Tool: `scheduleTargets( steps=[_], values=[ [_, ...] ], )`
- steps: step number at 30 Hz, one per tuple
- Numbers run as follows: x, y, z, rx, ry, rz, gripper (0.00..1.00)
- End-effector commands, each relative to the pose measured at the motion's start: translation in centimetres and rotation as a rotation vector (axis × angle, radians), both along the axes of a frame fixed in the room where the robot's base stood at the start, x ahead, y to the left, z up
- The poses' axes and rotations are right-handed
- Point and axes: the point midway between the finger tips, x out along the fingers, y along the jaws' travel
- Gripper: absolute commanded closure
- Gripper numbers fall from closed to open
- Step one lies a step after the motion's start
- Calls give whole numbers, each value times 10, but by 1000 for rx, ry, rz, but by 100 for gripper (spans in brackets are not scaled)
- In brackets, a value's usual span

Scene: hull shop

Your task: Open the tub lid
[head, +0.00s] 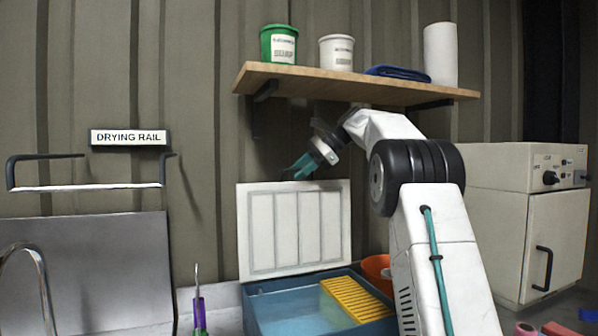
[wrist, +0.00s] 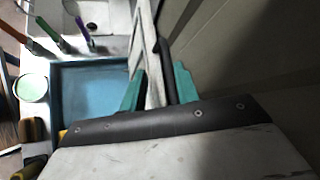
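The blue tub (head: 262,292) stands on the bench with bluish liquid and a yellow ribbed rack (head: 355,298) inside. Its pale, panelled lid (head: 295,230) stands upright at the tub's back, near the wall, so the tub is open. My gripper (head: 291,174) is at the lid's top edge in the head view. In the wrist view my two teal fingers (wrist: 160,88) are spread, with the lid (wrist: 150,60) edge-on and a dark bar (wrist: 163,58) between them. I cannot tell whether a finger touches them. The tub (wrist: 95,88) shows below.
A wooden shelf (head: 350,88) with a green tub (head: 279,45), a white tub (head: 337,53), a blue cloth and a white roll hangs above my arm. An orange bowl (head: 377,270) is beside the tub. A cream cabinet (head: 515,220) stands right.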

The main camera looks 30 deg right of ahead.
Motion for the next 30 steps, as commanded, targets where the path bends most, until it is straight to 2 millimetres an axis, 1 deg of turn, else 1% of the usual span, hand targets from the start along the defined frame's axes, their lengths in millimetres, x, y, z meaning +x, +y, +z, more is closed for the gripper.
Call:
scheduleTargets(
  steps=[10,15,30],
  values=[
    [-24,-33,35,-1,-2,1,69],
    [-31,-43,46,-1,-2,2,69],
    [-33,-45,48,0,0,2,69]
  ],
)
